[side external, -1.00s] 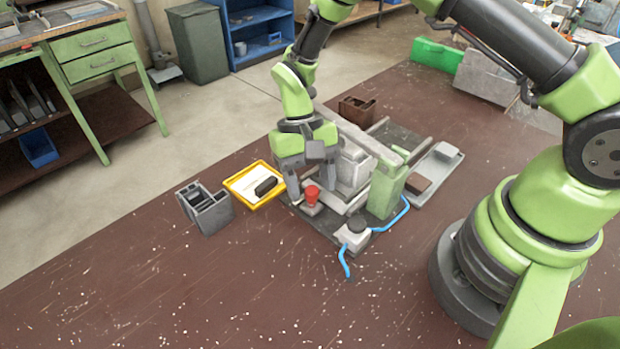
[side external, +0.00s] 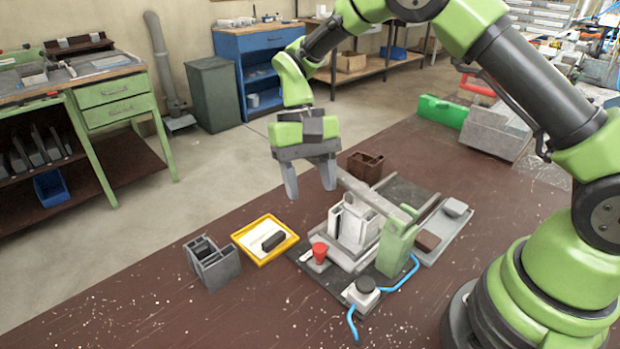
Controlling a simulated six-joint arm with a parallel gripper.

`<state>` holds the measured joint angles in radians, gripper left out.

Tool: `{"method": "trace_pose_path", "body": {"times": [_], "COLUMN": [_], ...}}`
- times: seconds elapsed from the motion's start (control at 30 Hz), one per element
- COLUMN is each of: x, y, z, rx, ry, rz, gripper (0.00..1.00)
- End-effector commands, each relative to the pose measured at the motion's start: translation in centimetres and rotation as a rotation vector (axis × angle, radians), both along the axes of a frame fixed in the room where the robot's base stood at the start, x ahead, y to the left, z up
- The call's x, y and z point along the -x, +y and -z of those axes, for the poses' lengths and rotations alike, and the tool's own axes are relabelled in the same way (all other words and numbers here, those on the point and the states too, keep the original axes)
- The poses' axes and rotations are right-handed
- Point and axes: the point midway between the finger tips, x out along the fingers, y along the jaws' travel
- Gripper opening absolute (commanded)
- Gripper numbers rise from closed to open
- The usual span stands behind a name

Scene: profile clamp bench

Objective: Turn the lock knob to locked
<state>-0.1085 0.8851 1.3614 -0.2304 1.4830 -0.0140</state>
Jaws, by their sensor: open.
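A red knob (side external: 320,250) stands on the front left part of the clamp fixture, on a small pale base. I cannot read any lock mark on it, so its setting is unclear. The clamp fixture (side external: 396,248) has pale grey blocks (side external: 352,222) and a green upright on a dark plate. A black round knob (side external: 366,284) sits on a white box with blue hoses at the fixture's front corner. My gripper (side external: 310,190) is open and empty, fingers pointing down, above and behind the red knob and clear of it.
A yellow tray (side external: 290,240) with a dark block lies left of the fixture, and a grey profile piece (side external: 213,263) stands farther left. A brown profile block (side external: 366,166) is behind. A grey tray (side external: 462,222) lies to the right. The front left bench top is free.

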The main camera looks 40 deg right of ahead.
Motion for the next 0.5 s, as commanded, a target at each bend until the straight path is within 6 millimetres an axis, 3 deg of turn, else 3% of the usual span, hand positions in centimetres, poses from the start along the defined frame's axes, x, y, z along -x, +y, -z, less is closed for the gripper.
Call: {"method": "trace_pose_path", "body": {"times": [0.17, 0.4, 0.5], "x": [0.2, 0.9, 0.9], "y": [0.8, 4.0, 4.8], "z": [0.1, 0.2, 0.1], "rx": [0.001, 0.002, 0.002], "ry": [-0.013, -0.022, -0.009], "rz": [-0.155, -0.910, -1.105], "gripper": [0.52, 0.52, 0.52]}}
